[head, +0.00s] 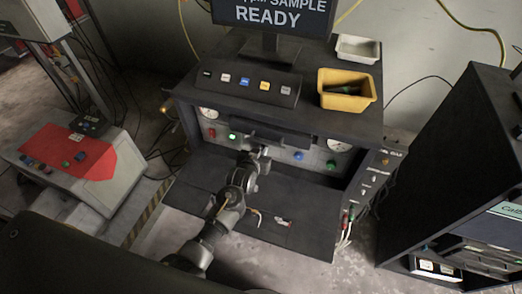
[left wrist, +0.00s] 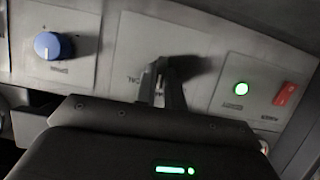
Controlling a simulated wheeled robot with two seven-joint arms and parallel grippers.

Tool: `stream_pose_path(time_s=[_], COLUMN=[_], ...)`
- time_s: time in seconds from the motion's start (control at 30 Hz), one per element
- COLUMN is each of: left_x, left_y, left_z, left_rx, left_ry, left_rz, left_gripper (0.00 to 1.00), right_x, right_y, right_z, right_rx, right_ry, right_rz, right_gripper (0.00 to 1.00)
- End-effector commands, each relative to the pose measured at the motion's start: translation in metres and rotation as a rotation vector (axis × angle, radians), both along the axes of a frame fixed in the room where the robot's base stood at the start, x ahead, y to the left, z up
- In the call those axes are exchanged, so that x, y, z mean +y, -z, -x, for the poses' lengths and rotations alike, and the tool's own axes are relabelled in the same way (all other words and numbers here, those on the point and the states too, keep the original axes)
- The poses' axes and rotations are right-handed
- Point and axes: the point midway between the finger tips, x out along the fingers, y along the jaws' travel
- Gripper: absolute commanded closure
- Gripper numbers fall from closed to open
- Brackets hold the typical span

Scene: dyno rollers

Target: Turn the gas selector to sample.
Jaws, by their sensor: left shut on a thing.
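The gas selector's pale plate (left wrist: 145,40) is in the middle of the left wrist view, with small lettering that seems to read CAL at its left. My left gripper (left wrist: 161,84) is shut on the selector's handle at this plate. The fingers hide most of the handle, so I cannot tell which way it points. In the head view my left gripper (head: 262,151) reaches the front panel of the dark bench, below an overhanging ledge. My right gripper is not in view.
A blue knob (left wrist: 52,45) sits left of the selector; a green light (left wrist: 241,89) and red switch (left wrist: 285,94) sit right. The bench carries a button console (head: 247,88), a yellow bin (head: 346,91) and a monitor (head: 270,15) reading READY. A dark cabinet (head: 455,150) stands right.

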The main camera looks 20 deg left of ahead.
Motion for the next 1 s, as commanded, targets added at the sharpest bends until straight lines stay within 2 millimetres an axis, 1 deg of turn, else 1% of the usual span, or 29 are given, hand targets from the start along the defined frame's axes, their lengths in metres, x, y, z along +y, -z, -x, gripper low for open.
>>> stream_pose_path(time_s=[0.53,0.57,0.7,1.0], left_x=[-0.0003,-0.0003,-0.0003,-0.0001], left_y=[-0.0009,-0.0009,-0.0007,-0.0004], left_z=[-0.0007,-0.0007,-0.0006,0.0008], left_rx=[-0.004,-0.004,-0.003,-0.002], left_ry=[0.0,0.0,0.0,0.0], left_rz=[-0.023,-0.023,-0.023,-0.023], left_gripper=[1.0,0.85,0.67,0.67], right_x=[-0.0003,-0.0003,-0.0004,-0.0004], right_y=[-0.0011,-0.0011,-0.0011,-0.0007], right_z=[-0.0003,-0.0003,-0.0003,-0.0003], right_rx=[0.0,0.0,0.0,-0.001], right_ry=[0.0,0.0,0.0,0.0], right_rz=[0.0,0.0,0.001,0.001], right_gripper=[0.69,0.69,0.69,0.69])
